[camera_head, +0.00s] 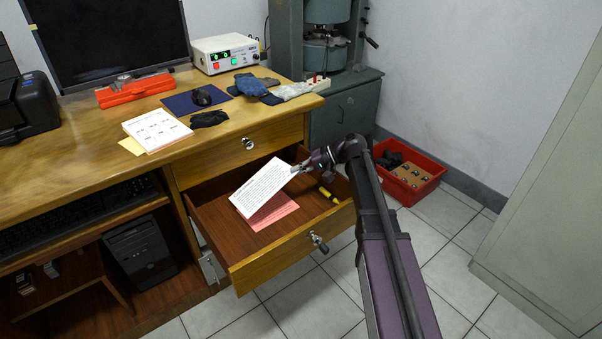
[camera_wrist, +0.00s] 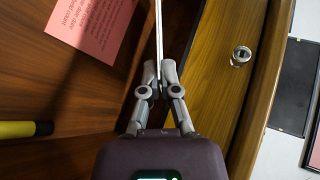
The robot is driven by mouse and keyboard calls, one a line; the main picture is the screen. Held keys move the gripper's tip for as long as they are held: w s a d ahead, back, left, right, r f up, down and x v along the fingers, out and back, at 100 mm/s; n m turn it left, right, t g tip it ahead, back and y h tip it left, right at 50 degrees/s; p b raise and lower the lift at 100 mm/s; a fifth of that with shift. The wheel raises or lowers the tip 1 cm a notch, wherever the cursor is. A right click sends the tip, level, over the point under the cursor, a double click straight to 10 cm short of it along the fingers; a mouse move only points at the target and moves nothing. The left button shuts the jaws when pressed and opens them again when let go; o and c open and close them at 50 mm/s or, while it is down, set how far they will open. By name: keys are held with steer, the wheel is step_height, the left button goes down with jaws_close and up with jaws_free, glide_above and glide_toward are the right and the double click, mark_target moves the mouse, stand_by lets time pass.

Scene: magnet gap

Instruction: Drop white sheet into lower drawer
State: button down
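The white sheet (camera_head: 262,187), covered in printed text, is held tilted over the open lower drawer (camera_head: 255,272). My gripper (camera_head: 300,168) is shut on the sheet's upper right edge. In the wrist view the sheet (camera_wrist: 159,30) shows edge-on as a thin white strip between the fingertips of my gripper (camera_wrist: 157,80). A pink sheet (camera_head: 273,211) lies on the drawer floor below and partly behind the white one. It also shows in the wrist view (camera_wrist: 90,25). Whether the white sheet's lower edge touches anything is unclear.
A yellow marker (camera_head: 328,194) lies in the drawer's right part. The closed upper drawer (camera_head: 225,156) is above. A red crate (camera_head: 408,178) stands on the floor at right.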

steer(key=shift+f+b, duration=0.6)
stand_by(0.3)
steer(key=c, duration=0.8)
jaws_free()
steer(key=shift+r, duration=0.2)
steer(key=shift+r+p, duration=0.65)
steer(key=shift+p, duration=0.2)
steer(key=p+v, duration=0.4)
steer(key=v, duration=0.8)
steer(key=shift+f+p, duration=0.2)
steer(key=shift+p, duration=0.2)
steer(key=shift+s, duration=0.15)
